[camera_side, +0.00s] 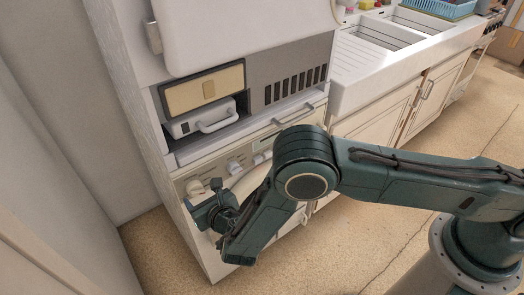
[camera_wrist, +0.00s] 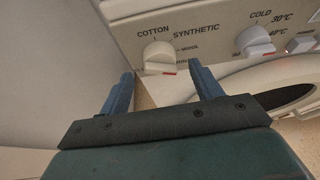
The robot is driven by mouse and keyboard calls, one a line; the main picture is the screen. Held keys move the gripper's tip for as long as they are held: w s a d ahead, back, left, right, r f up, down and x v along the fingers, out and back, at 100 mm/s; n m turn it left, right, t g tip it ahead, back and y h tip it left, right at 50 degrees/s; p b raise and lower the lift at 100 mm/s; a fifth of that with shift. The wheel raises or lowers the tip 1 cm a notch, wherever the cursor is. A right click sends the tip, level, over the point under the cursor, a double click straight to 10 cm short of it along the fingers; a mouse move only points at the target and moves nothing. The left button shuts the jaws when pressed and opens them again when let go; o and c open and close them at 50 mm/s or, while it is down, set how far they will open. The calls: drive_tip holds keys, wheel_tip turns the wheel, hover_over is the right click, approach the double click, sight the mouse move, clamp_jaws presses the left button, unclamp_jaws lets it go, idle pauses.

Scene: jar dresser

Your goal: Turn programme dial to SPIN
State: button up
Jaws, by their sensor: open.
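The programme dial (camera_wrist: 157,55) is a white knob on the washing machine's cream panel in the wrist view. COTTON, SYNTHETIC and WOOL are printed around it. A red mark shows at its lower edge; I cannot read a SPIN label or tell where the knob points. My gripper (camera_wrist: 162,72) is open, with one finger to each side just below the dial and apart from it. Nothing is between the fingers. In the side view my gripper (camera_side: 208,192) is at the left end of the panel, and the arm hides part of the machine.
A second dial (camera_wrist: 254,40) marked COLD and 30°C is to the right, with a white button (camera_wrist: 299,45) beyond it. The round door rim (camera_wrist: 240,80) lies below. In the side view a drawer with a handle (camera_side: 308,107) is above the panel. A wall is close at left.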

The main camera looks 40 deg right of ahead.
sight(198, 192)
drive_tip(key=shift+x, duration=1.6)
drive_tip(key=shift+c, duration=0.2)
drive_tip(key=c, duration=0.9)
